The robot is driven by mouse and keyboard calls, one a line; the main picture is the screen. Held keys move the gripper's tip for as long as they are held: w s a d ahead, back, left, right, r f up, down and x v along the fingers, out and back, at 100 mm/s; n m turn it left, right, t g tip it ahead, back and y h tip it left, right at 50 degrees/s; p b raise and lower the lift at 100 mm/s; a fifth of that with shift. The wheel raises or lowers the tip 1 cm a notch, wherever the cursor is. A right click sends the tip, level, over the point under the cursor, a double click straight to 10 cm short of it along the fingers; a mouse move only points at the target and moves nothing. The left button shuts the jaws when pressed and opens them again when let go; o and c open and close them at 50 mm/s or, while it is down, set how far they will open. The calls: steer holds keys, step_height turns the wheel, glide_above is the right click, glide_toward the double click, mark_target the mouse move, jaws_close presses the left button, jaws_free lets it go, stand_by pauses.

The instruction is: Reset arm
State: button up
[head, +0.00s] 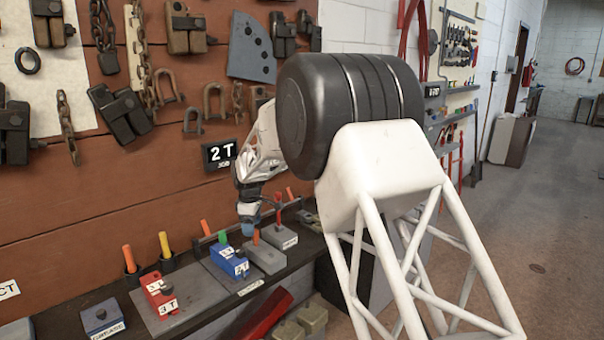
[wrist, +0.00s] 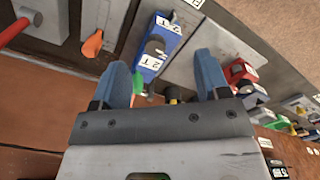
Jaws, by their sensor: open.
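My gripper (head: 248,217) hangs above the dark bench shelf in the head view, with its blue fingers pointing down. In the wrist view my gripper (wrist: 162,76) shows two blue fingers wide apart with nothing held between them. A blue block marked 2 T (head: 228,262) sits on a grey plate, below and left of the fingers in the head view. The blue block also shows in the wrist view (wrist: 155,62), beyond the gap between the fingers. My large arm links hide part of the bench on the right.
A red block marked 3 T (head: 158,294) and a block labelled GREASE (head: 103,318) sit to the left. Grey blocks (head: 266,257) with upright orange and red handles stand close to the fingers. A "2 T JOB" sign (head: 218,154) and hanging shackles and chains line the wall behind.

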steer(key=s+d+r+m+t, duration=0.1)
steer(key=s+d+r+m, duration=0.3)
steer(key=s+d+r, duration=0.6)
steer(key=s+d+r+m, duration=0.4)
steer(key=s+d+r, duration=0.2)
steer(key=s+d, duration=0.8)
steer(key=s+d+f+m, duration=0.1)
steer(key=s+d+m, duration=0.2)
steer(key=s, duration=0.8)
steer(key=s+d+f+m+t, duration=0.1)
steer(key=s+d+m, duration=0.2)
steer(key=s, duration=0.7)
steer(key=s+d+f+m, duration=0.2)
steer(key=s+d, duration=0.4)
steer(key=s, duration=0.5)
steer(key=shift+s+d+m, duration=0.2)
steer(key=shift+s+m, duration=0.1)
steer(key=shift+m, duration=0.2)
